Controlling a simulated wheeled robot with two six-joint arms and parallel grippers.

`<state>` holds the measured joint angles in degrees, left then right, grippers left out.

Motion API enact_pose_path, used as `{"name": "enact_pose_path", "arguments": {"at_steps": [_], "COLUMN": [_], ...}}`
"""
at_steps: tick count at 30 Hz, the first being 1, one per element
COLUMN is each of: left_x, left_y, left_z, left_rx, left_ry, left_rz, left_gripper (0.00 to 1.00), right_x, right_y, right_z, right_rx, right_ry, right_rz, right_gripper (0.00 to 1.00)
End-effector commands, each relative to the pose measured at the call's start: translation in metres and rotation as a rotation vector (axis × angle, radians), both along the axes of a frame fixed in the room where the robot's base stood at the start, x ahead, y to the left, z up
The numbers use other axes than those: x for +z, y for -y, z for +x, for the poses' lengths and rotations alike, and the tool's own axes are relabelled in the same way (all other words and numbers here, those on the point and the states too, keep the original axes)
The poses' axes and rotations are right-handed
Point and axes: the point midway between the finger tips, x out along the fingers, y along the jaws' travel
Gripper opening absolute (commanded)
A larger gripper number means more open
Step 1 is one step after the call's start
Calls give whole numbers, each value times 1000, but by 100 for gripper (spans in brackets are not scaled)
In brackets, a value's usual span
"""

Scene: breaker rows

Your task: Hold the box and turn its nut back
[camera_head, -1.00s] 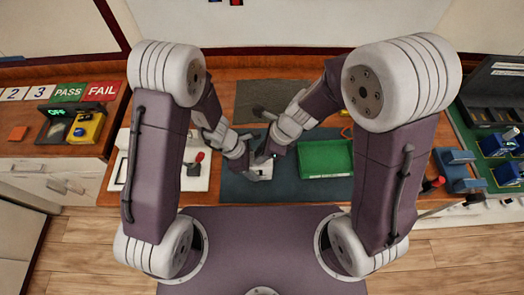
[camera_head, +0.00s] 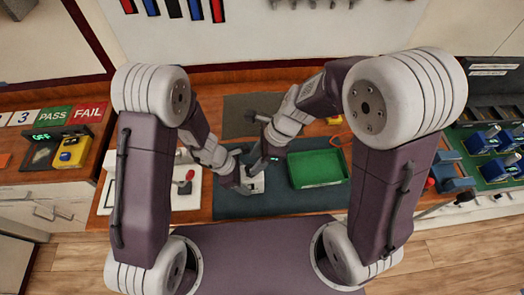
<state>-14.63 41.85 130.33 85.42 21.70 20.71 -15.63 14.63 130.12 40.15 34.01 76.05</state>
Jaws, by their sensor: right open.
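A small pale box (camera_head: 257,184) sits on the dark blue mat (camera_head: 290,206) in the middle of the bench. My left gripper (camera_head: 245,188) is at the left side of the box, very close to it or touching it. Whether its jaws are closed on the box is too small to tell. My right gripper (camera_head: 258,168) is open and points down just above the far side of the box. The nut is not distinguishable; the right gripper may hide it.
A green tray (camera_head: 319,169) lies right of the box on the mat. A white panel with a red-knobbed lever (camera_head: 187,180) stands at the left. A yellow button box (camera_head: 72,151) and PASS and FAIL signs are farther left. Blue breakers (camera_head: 484,140) fill the right.

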Motion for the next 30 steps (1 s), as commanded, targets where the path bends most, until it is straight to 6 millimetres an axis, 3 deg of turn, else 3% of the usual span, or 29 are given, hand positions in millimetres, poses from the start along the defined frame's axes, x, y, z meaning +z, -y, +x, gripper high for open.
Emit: {"name": "enact_pose_path", "arguments": {"at_steps": [3,10,29,30], "left_x": [0,0,0,0], "left_y": [0,0,0,0], "left_z": [0,0,0,0], "left_rx": [0,0,0,0], "left_ry": [1,1,1,1], "left_rz": [-1,-1,-1,-1], "left_gripper": [0,0,0,62], "right_x": [31,70,77,77], "right_y": [12,29,32,32], "right_z": [1,-1,-2,-2], "right_rx": [-3,-2,0,0], "right_ry": [9,2,-1,-1], "right_rz": [1,1,-1,-1], "right_gripper": [41,41,41,41]}}
